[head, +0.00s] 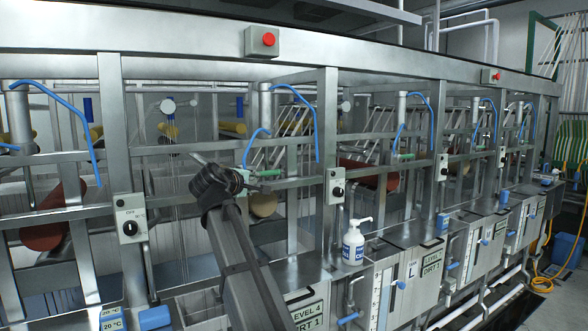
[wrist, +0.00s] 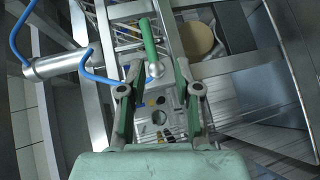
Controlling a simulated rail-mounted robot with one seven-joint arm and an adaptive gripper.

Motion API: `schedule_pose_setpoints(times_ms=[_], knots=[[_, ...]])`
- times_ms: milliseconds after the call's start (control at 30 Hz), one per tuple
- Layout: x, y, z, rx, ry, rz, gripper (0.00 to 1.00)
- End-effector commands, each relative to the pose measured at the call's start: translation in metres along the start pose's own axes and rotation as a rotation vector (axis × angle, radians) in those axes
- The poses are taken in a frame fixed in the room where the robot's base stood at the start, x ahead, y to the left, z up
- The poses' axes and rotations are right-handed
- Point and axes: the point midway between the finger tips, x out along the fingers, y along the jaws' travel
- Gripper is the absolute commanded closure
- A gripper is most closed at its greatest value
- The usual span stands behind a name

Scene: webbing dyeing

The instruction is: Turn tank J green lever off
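A green lever (wrist: 149,42) with a pale rounded end shows in the wrist view, pointing down between the fingertips of my gripper (wrist: 159,72). My gripper is open, with one finger on each side of the lever's end and gaps visible on both sides. In the head view my gripper (head: 238,178) is at the frame rail, left of a small green lever part (head: 269,173) that is mostly hidden by it. A blue curved pipe (wrist: 103,78) lies left of the lever in the wrist view. I see no letter J on any label.
Steel uprights and rails surround my arm. Blue hooked pipes (head: 303,108) hang close by. A switch box (head: 336,187) sits right of my gripper, another (head: 130,219) to the left. A white pump bottle (head: 353,246) stands on the ledge. Similar green levers (head: 404,157) are farther right.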

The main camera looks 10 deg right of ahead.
Motion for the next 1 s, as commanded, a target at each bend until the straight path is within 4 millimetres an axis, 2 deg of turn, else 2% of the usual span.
schedule_pose_setpoints(times_ms=[33, 200, 333, 467, 1000], knots=[[0.005, 0.004, -0.010, -0.068, 0.023, 0.032, 0.67], [0.003, 0.013, -0.018, -0.209, 0.063, 0.093, 0.67], [0.010, 0.014, -0.018, -0.231, 0.061, 0.092, 0.67], [0.025, 0.016, -0.020, -0.231, 0.060, 0.091, 0.67], [0.129, 0.025, -0.027, -0.229, 0.059, 0.088, 0.67]])
